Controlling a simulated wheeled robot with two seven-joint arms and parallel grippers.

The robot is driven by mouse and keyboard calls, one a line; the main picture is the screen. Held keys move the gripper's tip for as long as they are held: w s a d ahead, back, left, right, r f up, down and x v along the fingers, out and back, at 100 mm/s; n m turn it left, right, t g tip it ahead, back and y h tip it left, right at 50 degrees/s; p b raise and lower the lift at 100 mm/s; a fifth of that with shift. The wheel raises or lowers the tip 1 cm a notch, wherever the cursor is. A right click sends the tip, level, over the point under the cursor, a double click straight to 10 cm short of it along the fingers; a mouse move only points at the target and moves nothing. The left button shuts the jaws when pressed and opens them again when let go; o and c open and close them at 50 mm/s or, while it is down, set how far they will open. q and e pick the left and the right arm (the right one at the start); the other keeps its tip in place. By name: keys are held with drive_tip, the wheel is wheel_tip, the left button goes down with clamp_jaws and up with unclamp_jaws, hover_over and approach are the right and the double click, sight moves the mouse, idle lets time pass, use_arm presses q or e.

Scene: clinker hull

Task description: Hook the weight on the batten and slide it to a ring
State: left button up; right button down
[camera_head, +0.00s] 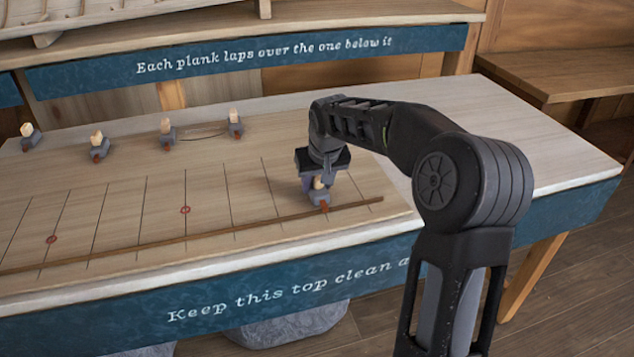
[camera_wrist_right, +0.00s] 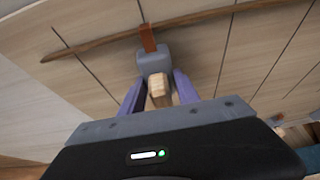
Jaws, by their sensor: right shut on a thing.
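My right gripper (camera_head: 319,184) points down over the board and is shut on a grey weight (camera_head: 317,197) with a pale wooden knob. In the right wrist view the weight (camera_wrist_right: 152,62) sits between the purple fingers, and its red-brown hook (camera_wrist_right: 147,38) lies across the line of the batten (camera_wrist_right: 100,46). I cannot tell whether the hook touches it. In the head view the long thin brown batten (camera_head: 200,236) runs along the board's near side, close to its right end here. Two red rings are marked on the board, one near the middle (camera_head: 185,210) and one at the left (camera_head: 52,239). My left gripper is not in view.
Several similar weights stand along the board's far side, among them one at the left (camera_head: 99,150) and one farther right (camera_head: 235,127). Dark lines cross the pale board (camera_head: 110,190). The bench top (camera_head: 450,130) is clear at right. A bench (camera_head: 560,75) stands behind.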

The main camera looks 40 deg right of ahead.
drive_tip(key=shift+w+r, duration=0.15)
drive_tip(key=shift+w+d+p, duration=0.3)
drive_tip(key=shift+w+p, duration=0.3)
drive_tip(key=shift+w, duration=0.2)
drive_tip(key=shift+w+d+p, duration=0.3)
drive_tip(key=shift+w+p, duration=0.25)
drive_tip(key=shift+w, duration=0.25)
drive_tip(key=shift+w+d, duration=0.1)
drive_tip(key=shift+w, duration=0.2)
drive_tip(key=shift+f, duration=0.2)
